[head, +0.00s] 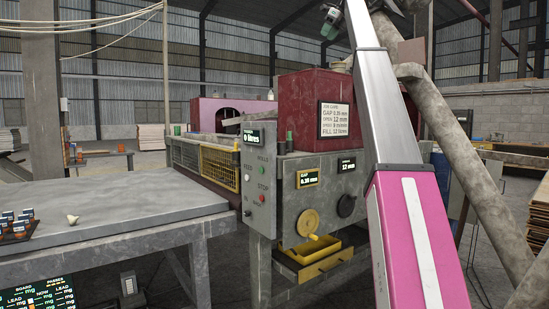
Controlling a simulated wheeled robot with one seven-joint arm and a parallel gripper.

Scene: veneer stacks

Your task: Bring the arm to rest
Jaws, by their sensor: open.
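My arm, with a pink and white lower link and a silver link above it, rises steeply from the bottom edge, right of centre, to the top edge. Its far end is cut off by the top of the picture. A small grey and green part shows at the top edge beside that end. The fingers of my gripper cannot be made out, and nothing held shows. The arm crosses in front of the grey machine (330,213) and its dark red housing (293,107), hiding part of their right side.
A grey table (140,210) stands at the left, with small dark-capped jars (18,222) and a pale lump (72,220) on it. A thick slanted grey pipe (480,190) rises right of my arm. Stacked sheets (538,225) stand at the right edge. Yellow mesh guards the machine.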

